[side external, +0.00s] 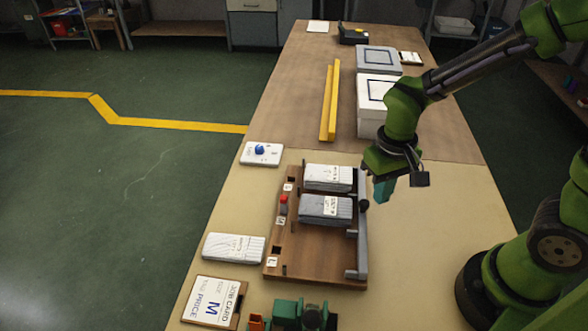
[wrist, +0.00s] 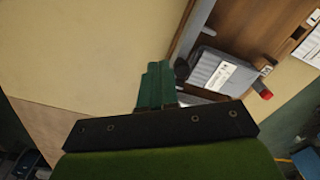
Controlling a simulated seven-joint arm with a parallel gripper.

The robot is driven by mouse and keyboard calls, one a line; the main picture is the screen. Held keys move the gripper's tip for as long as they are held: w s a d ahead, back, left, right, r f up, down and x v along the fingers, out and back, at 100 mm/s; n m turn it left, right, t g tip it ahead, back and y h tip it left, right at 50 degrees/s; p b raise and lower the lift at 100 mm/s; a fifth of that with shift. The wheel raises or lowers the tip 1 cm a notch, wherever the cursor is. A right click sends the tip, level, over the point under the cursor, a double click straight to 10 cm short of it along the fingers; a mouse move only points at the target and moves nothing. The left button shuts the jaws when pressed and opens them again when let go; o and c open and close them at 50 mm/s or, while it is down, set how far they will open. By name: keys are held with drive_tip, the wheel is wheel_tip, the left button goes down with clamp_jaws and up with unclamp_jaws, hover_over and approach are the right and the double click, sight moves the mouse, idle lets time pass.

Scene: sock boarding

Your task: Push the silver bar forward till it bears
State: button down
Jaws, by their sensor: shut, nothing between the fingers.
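The silver bar (side external: 362,240) runs along the right edge of a brown wooden board (side external: 305,265). A dark round knob (side external: 364,205) sits on the bar, and it also shows in the wrist view (wrist: 182,68). My gripper (side external: 383,191) is shut and empty, its teal fingers pointing down to the right of the bar near the knob. In the wrist view the closed fingers (wrist: 153,85) are left of the knob with a small gap. Two grey-white labelled blocks, a far one (side external: 328,176) and a near one (side external: 320,208), lie on the board, left of the bar.
A red button (side external: 284,199) stands at the board's left edge. A loose labelled block (side external: 234,248), a job card marked M (side external: 212,303) and a card with a blue knob (side external: 261,153) lie left. Yellow rails (side external: 330,100) and white boxes (side external: 372,92) stand behind. Right of the bar is clear.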

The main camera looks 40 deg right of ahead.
sight(362, 193)
drive_tip(key=shift+f, duration=0.1)
drive_tip(key=shift+f, duration=0.7)
idle(0.5)
drive_tip(key=shift+w+a, duration=1.85)
idle(0.7)
drive_tip(key=shift+s+d, duration=0.1)
drive_tip(key=shift+s, duration=0.05)
drive_tip(key=shift+s+d+r, duration=0.15)
drive_tip(key=shift+s+d, duration=0.15)
drive_tip(key=shift+d, duration=0.1)
drive_tip(key=shift+s+r, duration=0.1)
drive_tip(key=shift+r, duration=3.3)
